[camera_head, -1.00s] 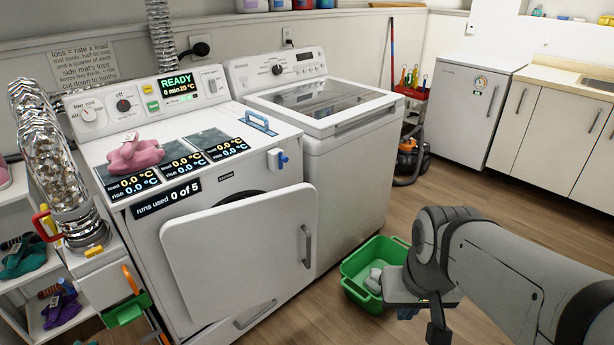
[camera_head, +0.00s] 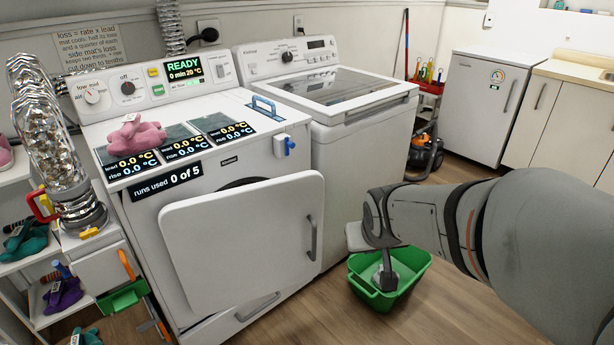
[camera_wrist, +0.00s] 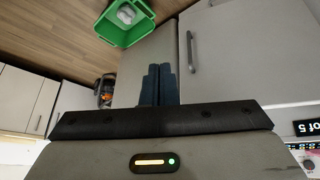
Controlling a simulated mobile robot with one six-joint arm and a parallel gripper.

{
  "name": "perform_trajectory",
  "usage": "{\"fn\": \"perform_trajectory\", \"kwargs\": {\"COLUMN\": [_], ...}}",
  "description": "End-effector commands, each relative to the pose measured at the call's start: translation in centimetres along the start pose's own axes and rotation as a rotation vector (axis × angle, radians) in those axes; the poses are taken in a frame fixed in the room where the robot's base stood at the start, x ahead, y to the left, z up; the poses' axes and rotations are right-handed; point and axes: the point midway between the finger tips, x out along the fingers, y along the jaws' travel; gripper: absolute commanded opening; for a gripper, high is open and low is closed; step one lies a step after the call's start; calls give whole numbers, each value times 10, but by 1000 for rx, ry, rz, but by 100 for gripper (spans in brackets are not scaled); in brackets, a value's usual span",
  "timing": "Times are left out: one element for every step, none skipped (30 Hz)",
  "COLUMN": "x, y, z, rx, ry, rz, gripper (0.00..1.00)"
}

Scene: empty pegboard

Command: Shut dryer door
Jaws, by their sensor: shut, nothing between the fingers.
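The white dryer (camera_head: 225,165) stands at the left. Its white door (camera_head: 235,245) is open, swung out from the front, and a strip of the dark opening shows above the door's top edge. The door's grey handle (camera_head: 312,238) is near its right edge. In the wrist view the door (camera_wrist: 240,60) and handle (camera_wrist: 192,52) lie right of my gripper (camera_wrist: 159,85). My gripper's dark fingers are together and empty, apart from the handle. In the head view my arm's end is right of the door; the fingertips are hard to make out.
A green basket (camera_head: 418,272) with grey contents sits on the floor below my arm. A white washer (camera_head: 355,160) stands right of the dryer. A pink cloth (camera_head: 135,136) lies on the dryer top. A shelf with shoes is at left.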

Motion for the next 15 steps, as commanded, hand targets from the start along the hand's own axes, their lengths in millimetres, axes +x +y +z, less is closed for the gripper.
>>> {"fn": "perform_trajectory", "kwargs": {"x": [47, 63, 84, 100, 115, 134, 149, 163, 182, 195, 208, 224, 235, 246, 258], "y": [5, 7, 9, 11, 10, 12, 15, 15, 13, 12, 10, 7, 5, 2, -1], "z": [-7, -17, -30, -40, -48, -60, -67, -74, -82, -87, -92, -96, -99, -101, -103], "rx": [-7, -12, -20, -28, -35, -50, -52, -60, -70, -78, -85, -93, -98, -104, -108], "ry": [69, 118, 183, 232, 280, 346, 395, 445, 508, 555, 601, 661, 704, 746, 798], "rz": [12, 15, 14, 11, 1, -4, 2, -7, -28, -47, -67, -96, -118, -142, -174], "gripper": [0, 0, 0, 0, 0, 0, 0, 0, 0, 0, 0, 0, 0, 0, 0]}}
